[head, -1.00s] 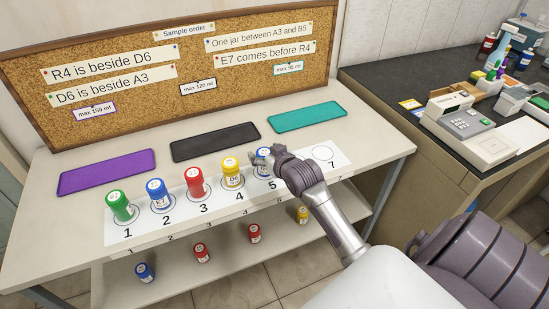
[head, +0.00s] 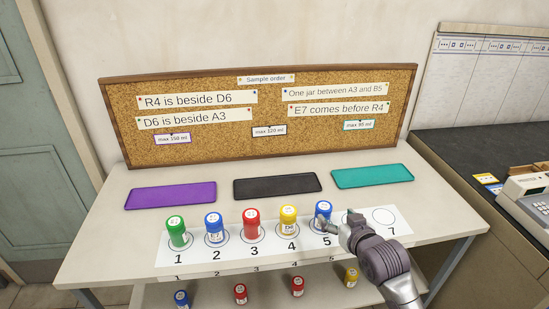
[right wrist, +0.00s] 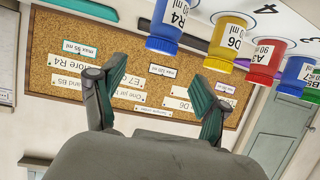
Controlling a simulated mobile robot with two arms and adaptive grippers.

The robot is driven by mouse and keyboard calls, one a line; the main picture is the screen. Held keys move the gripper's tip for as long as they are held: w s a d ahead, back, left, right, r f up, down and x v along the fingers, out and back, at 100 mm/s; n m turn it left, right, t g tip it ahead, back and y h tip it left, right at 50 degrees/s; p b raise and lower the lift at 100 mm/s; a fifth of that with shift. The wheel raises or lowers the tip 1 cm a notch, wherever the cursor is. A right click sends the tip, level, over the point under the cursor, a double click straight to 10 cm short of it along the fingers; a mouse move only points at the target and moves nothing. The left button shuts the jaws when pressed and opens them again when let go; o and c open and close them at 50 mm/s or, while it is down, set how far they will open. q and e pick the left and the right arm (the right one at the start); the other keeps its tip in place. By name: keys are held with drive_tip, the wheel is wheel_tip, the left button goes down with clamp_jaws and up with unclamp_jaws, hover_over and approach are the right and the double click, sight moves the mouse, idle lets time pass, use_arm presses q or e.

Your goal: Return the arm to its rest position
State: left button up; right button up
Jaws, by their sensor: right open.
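My right gripper (head: 334,226) hangs by spot 5 of the numbered strip (head: 175,259), its forearm coming in from the lower right. In the right wrist view my gripper (right wrist: 155,105) has its two green-padded fingers spread, with nothing between them. A blue jar (head: 323,212) stands upright at spot 5, partly behind the fingers; its label reads R4 in the right wrist view (right wrist: 168,25). Spot 6 is largely hidden by my gripper; a bit of green shows there. My left gripper is out of view.
Green (head: 177,233), blue (head: 214,229), red (head: 251,225) and yellow (head: 288,222) jars stand at spots 1 to 4. Purple (head: 170,196), black (head: 277,187) and teal (head: 372,176) trays lie behind. Spot 7 (head: 384,216) is empty. More jars stand on the shelf below.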

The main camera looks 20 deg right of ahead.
drive_tip(key=s+a+f+n+g+y, duration=0.1)
drive_tip(key=s+a+f+g, duration=0.3)
drive_tip(key=s, duration=0.4)
drive_tip(key=s+a+f+n+g, duration=0.2)
drive_tip(key=s+a+f+g, duration=0.15)
drive_tip(key=s+a, duration=0.45)
drive_tip(key=s+a+f+n+g+y, duration=0.15)
drive_tip(key=s+a+f, duration=0.3)
drive_tip(key=s, duration=0.45)
wheel_tip(320, 180, down, 28)
drive_tip(key=s+g, duration=0.2)
drive_tip(key=s+d+f, duration=0.1)
drive_tip(key=s+f, duration=0.6)
drive_tip(key=s, duration=0.1)
drive_tip(key=s+d+f+g, duration=0.1)
drive_tip(key=s+d+f, duration=0.1)
drive_tip(key=s+f, duration=0.4)
drive_tip(key=shift+s+d+f, duration=0.3)
drive_tip(key=shift+s+f, duration=0.1)
drive_tip(key=shift+s, duration=0.5)
drive_tip(key=shift+h, duration=0.25)
